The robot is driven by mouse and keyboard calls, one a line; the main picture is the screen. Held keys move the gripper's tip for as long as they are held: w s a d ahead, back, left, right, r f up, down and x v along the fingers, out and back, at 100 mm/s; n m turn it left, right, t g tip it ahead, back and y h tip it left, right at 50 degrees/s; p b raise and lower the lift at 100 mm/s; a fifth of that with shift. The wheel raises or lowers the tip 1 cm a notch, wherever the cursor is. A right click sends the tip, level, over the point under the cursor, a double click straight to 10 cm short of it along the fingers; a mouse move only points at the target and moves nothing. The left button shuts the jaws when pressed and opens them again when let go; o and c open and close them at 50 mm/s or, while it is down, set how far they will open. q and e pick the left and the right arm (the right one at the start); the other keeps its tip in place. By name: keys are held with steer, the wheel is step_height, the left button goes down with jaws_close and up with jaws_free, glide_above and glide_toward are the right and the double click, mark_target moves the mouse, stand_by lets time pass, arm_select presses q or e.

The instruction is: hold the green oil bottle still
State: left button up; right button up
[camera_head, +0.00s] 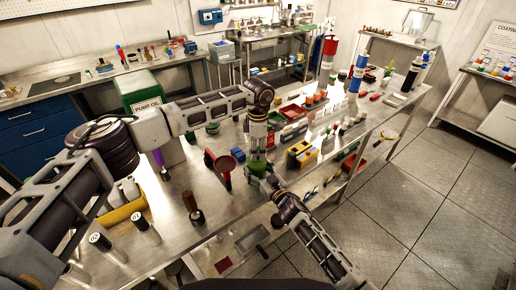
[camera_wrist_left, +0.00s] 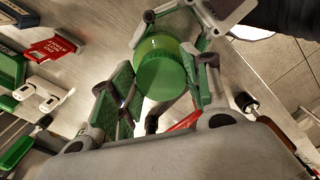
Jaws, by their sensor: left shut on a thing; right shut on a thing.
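The green oil bottle (camera_head: 257,169) is near the front edge of the steel bench in the head view, mostly hidden by my grippers. In the left wrist view its round green top (camera_wrist_left: 161,74) faces the camera. My left gripper (camera_head: 257,157) comes down on it from above and is shut on it; its green-padded fingers (camera_wrist_left: 155,95) flank the bottle in the wrist view. My right gripper (camera_head: 268,182) reaches in from the lower right and is shut on the bottle's lower part. The exact contact points are hidden.
A dark-handled red tool (camera_head: 222,168) lies left of the bottle. A brown-topped bottle (camera_head: 193,208) and metal cylinders (camera_head: 146,228) stand front left. Bare bench shows between them.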

arm_select(q)
steer(key=shift+f, duration=0.3)
arm_select(e)
steer(key=c, duration=0.5)
arm_select(q)
steer(key=m, duration=0.6)
steer(key=shift+s, duration=0.1)
arm_select(e)
steer(key=shift+c, duration=0.2)
arm_select(q)
steer(key=m, duration=0.6)
steer(key=shift+a, duration=0.15)
steer(key=m, duration=0.7)
steer(key=shift+a, duration=0.2)
steer(key=m, duration=0.7)
steer(key=shift+a, duration=0.1)
steer(key=o, duration=0.6)
